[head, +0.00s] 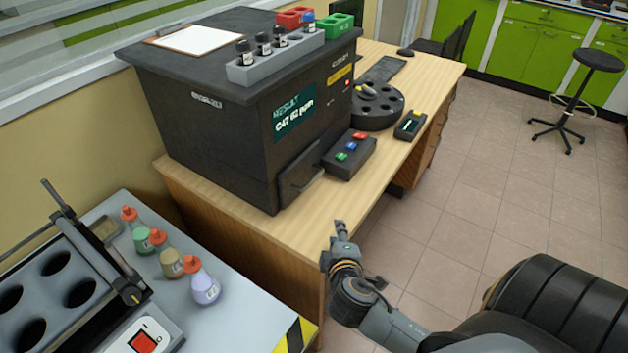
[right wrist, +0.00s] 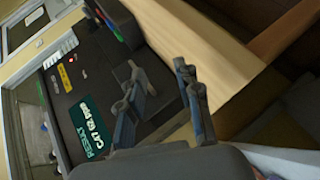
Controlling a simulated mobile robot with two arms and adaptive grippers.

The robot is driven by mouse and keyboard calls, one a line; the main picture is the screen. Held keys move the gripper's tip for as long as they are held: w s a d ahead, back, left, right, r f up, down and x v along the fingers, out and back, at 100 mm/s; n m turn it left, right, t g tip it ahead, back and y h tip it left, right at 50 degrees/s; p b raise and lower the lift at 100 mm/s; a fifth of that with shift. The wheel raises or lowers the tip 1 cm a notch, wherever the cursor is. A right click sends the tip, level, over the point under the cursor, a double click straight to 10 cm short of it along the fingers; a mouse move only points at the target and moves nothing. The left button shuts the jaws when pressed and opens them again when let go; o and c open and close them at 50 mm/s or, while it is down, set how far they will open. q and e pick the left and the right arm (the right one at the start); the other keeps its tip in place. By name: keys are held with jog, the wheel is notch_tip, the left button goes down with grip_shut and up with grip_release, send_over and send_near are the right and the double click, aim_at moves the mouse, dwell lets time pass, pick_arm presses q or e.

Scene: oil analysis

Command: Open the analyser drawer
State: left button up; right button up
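The analyser (head: 215,130) is a large dark box on the wooden desk, with a green result screen (head: 293,115). Its small drawer (head: 298,178), low on the front, looks shut and has a bar handle (head: 308,186). My right gripper (head: 341,232) is in front of the drawer and to the right, over the desk's near edge, apart from the handle. In the right wrist view the gripper (right wrist: 157,75) has its two fingers apart with nothing between them. The analyser front (right wrist: 85,90) lies beyond them, and the left finger partly hides the drawer area. My left gripper is not in view.
A button box (head: 349,157) with coloured buttons stands right of the drawer, beside a round black carousel (head: 376,108). A grey bench (head: 235,290) with several capped bottles is at near left. Vials in a rack (head: 275,62) stand on the analyser. The desk before the drawer is clear.

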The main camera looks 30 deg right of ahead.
aim_at(314, 179)
jog(key=w+r+n+t, duration=0.1)
jog(key=n, duration=0.1)
jog(key=w+r+n+t, duration=0.1)
jog(key=w, duration=0.1)
jog(key=w+r+n+t, duration=0.1)
jog(key=w+n, duration=0.1)
jog(key=shift+w+n+t, duration=0.2)
jog(key=shift+n+t, duration=0.1)
jog(key=x, duration=1.3)
jog(key=shift+w+f+p, duration=0.15)
jog(key=shift+w+p, duration=0.15)
jog(key=shift+p, duration=0.1)
grip_shut()
